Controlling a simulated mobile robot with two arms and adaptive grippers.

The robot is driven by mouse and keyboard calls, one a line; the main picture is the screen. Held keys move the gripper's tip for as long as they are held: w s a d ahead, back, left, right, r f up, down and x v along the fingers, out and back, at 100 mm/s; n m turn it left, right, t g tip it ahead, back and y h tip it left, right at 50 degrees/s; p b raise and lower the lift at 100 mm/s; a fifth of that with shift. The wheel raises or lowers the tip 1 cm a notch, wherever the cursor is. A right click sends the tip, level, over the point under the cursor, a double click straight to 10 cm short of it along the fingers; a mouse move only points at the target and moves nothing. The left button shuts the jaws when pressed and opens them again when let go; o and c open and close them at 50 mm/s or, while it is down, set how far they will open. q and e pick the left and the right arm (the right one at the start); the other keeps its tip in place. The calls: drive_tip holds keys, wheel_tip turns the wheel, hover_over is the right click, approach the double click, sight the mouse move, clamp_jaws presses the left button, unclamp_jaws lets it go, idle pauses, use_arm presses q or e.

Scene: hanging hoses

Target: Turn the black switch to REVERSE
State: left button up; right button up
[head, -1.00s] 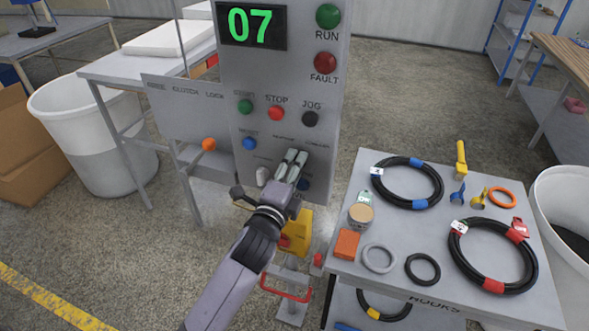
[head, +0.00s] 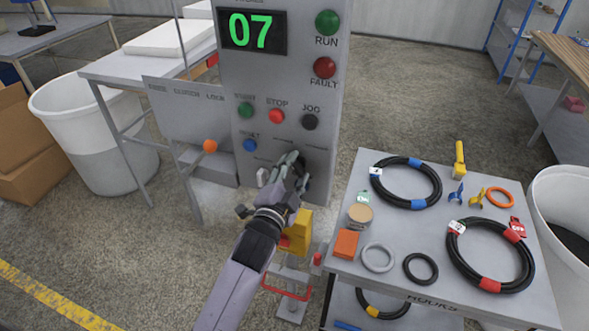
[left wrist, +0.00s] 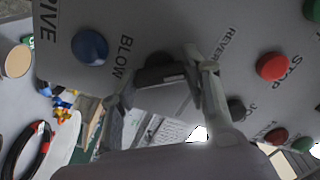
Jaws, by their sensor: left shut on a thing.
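The black switch (left wrist: 161,73) sits on the grey panel (left wrist: 135,25) in the left wrist view, with a dark bar between my fingers. My left gripper (left wrist: 168,84) is shut on the switch, one finger on each side. In the head view, my left gripper (head: 292,162) is at the lower part of the panel (head: 320,160) and hides the switch there. My right gripper is not in view.
A white knob (head: 262,177) and a blue button (head: 250,145) are left of my gripper. A black JOG button (head: 309,122) is above. A table (head: 340,265) with hoses stands at right.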

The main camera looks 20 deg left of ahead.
use_arm(q)
drive_tip(key=shift+n, duration=0.9)
drive_tip(key=o, duration=1.2)
drive_tip(key=shift+c, duration=0.2)
drive_tip(key=shift+s, duration=0.2)
drive_tip(key=s, duration=1.1)
drive_tip(key=shift+s+a, duration=0.2)
drive_tip(key=shift+s, duration=0.1)
